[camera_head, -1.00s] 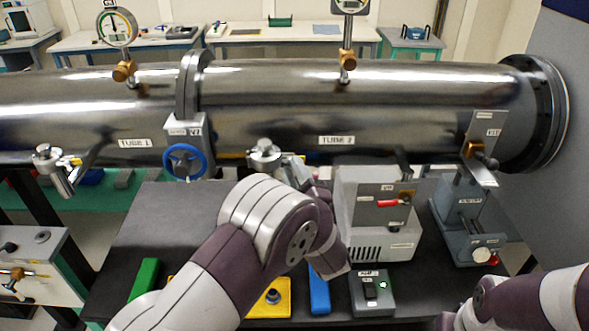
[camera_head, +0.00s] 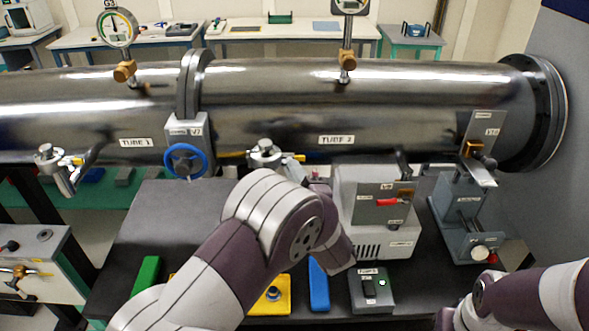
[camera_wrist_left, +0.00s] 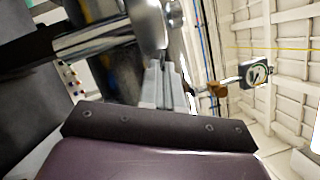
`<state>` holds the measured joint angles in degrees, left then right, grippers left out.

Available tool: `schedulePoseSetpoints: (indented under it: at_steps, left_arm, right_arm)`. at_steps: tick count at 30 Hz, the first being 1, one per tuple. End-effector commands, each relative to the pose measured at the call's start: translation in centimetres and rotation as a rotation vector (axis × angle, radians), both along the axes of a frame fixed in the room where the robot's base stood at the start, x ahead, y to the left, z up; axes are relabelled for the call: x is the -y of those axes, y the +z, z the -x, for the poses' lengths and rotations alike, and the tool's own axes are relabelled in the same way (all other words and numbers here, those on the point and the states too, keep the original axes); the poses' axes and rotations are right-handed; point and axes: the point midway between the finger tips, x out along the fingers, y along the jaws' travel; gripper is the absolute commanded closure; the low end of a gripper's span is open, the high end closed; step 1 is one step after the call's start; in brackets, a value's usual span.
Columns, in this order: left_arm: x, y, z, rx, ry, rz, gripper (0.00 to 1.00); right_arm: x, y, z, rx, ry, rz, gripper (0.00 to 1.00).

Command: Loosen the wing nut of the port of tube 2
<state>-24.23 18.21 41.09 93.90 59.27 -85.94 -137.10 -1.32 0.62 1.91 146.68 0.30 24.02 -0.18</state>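Tube 2 (camera_head: 390,110) is the right-hand part of the long steel tube. Its port (camera_head: 265,153) is a round metal cap on a stub at the tube's lower front. A yellow, brass-like piece (camera_head: 296,157), probably the wing nut, sticks out to the port's right. My left gripper is mostly hidden behind my left forearm in the head view; only a small bit (camera_head: 314,177) shows, below and right of the port, apart from the yellow piece. In the left wrist view its grey fingers (camera_wrist_left: 166,86) appear close together; their gap is unclear. My right gripper is out of frame.
A blue handwheel (camera_head: 185,161) is left of the port. A grey box with a red handle (camera_head: 378,215) stands close right of my left forearm. A switch box (camera_head: 371,291), blue block (camera_head: 319,287) and yellow block (camera_head: 270,298) lie in front.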

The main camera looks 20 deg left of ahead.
Motion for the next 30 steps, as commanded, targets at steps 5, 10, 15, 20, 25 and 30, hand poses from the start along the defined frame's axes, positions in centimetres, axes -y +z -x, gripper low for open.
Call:
schedulePoseSetpoints:
  at_steps: [5,10,15,20,25,30]
  left_arm:
    - [0.1,0.6,0.0,0.04,0.0,0.153,1.0]
    - [0.1,0.8,0.0,0.085,0.0,0.309,1.0]
    - [0.1,1.0,0.0,0.128,0.0,0.464,1.0]
    - [0.1,1.2,0.0,0.17,0.001,0.611,1.0]
    - [0.0,1.4,0.0,0.215,0.001,0.767,1.0]
    - [-0.1,1.5,0.0,0.259,-0.001,0.922,1.0]
  right_arm:
    - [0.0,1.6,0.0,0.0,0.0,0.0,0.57]
    - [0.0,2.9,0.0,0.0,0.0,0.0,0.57]
    - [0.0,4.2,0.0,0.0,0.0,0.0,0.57]
    - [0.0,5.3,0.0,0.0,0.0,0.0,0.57]
    - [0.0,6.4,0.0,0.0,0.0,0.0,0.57]
    - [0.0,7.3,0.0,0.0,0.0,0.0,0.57]
